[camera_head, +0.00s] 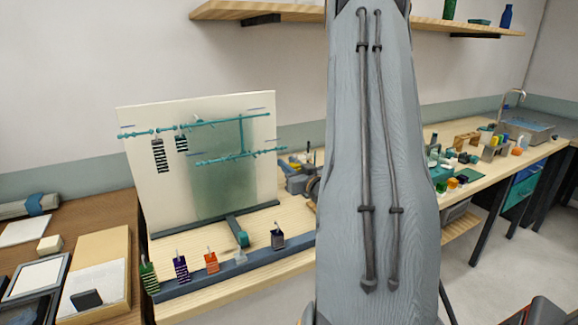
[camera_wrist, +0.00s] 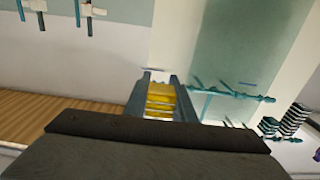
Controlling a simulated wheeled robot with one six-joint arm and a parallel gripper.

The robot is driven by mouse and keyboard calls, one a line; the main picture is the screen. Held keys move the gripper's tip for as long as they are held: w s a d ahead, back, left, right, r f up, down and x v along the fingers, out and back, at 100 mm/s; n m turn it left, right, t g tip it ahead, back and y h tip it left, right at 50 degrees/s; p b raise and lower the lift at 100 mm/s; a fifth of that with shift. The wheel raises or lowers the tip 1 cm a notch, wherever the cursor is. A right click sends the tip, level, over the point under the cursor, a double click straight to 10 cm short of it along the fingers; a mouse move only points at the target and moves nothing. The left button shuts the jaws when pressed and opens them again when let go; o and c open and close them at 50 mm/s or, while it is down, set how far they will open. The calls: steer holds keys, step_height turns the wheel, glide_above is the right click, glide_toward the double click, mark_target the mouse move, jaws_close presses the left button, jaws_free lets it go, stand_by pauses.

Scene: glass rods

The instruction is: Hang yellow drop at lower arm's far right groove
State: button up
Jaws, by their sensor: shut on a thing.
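The yellow drop (camera_wrist: 160,98) is a yellow, banded block held between the two fingers of my gripper (camera_wrist: 160,88) in the wrist view. My own arm hides both in the head view. The lower arm (camera_head: 240,157) is a thin teal rod on the pale upright board, with no drop seen hanging on it. It also shows in the wrist view (camera_wrist: 232,94), upside down, just right of the gripper. The drop looks close to the rod's near end there; whether they touch, I cannot tell.
The upper arm (camera_head: 200,124) carries two black-and-white striped drops (camera_head: 158,156). A dark rack (camera_head: 222,275) in front holds several drops, including green, purple and orange ones. A wooden shelf (camera_head: 290,12) runs above.

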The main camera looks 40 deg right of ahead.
steer(key=shift+b+x, duration=1.2)
steer(key=shift+x, duration=4.1)
steer(key=shift+f, duration=0.2)
steer(key=shift+f+b, duration=0.3)
steer(key=shift+b, duration=0.1)
steer(key=o, duration=1.1)
steer(key=shift+o, duration=0.2)
steer(key=shift+s, duration=0.1)
